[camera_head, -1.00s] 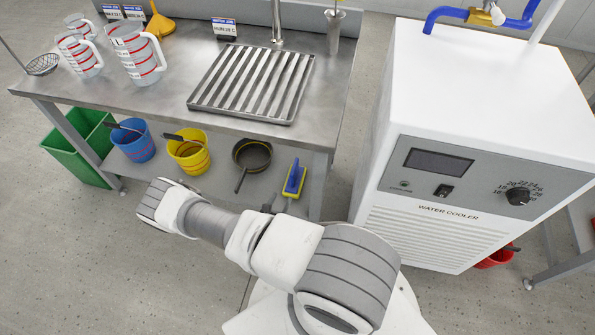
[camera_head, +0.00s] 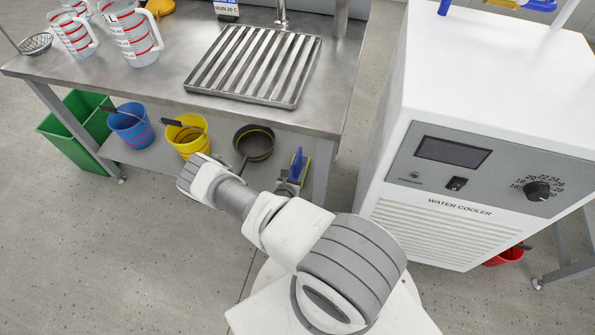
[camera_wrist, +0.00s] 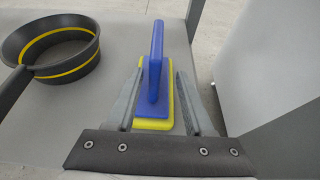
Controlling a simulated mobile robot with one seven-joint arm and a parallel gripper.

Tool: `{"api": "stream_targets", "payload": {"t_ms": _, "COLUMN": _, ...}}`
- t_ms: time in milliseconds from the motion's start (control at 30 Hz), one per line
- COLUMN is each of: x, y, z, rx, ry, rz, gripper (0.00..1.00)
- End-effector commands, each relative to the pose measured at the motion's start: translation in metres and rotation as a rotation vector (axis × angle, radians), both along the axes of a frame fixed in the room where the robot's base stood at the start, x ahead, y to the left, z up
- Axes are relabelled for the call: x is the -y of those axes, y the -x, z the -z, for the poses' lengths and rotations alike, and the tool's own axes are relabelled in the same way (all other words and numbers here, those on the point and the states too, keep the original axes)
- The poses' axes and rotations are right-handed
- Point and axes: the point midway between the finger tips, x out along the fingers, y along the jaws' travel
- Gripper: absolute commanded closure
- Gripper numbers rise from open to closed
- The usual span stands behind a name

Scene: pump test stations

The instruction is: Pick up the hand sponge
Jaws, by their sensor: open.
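The hand sponge (camera_wrist: 155,88) has a blue handle and backing over a yellow sponge layer. In the wrist view it lies on the grey lower shelf, handle up, between the two fingers of my gripper (camera_wrist: 156,95). The fingers are open, one on each side of it, and no grip on it shows. I cannot tell how far above the shelf the fingertips are. In the head view the sponge (camera_head: 299,166) shows at the right end of the lower shelf, partly hidden by my gripper (camera_head: 289,183) and arm.
A black pan with a yellow stripe (camera_wrist: 67,69) lies left of the sponge; it also shows in the head view (camera_head: 254,156). Yellow (camera_head: 187,150) and blue (camera_head: 130,127) buckets stand further left. A table leg and the water cooler (camera_head: 395,215) stand to the right. The steel tabletop (camera_head: 180,66) overhangs the shelf.

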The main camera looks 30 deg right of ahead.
Motion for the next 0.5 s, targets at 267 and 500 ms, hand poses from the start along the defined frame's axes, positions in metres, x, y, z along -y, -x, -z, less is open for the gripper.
{"api": "stream_targets", "payload": {"t_ms": 267, "x": 0.011, "y": -0.013, "z": 0.009, "rx": 0.002, "ry": 0.001, "rz": 0.002, "gripper": 0.47}}
{"api": "stream_targets", "payload": {"t_ms": 500, "x": 0.031, "y": -0.036, "z": 0.022, "rx": 0.001, "ry": 0.000, "rz": 0.001, "gripper": 0.47}}
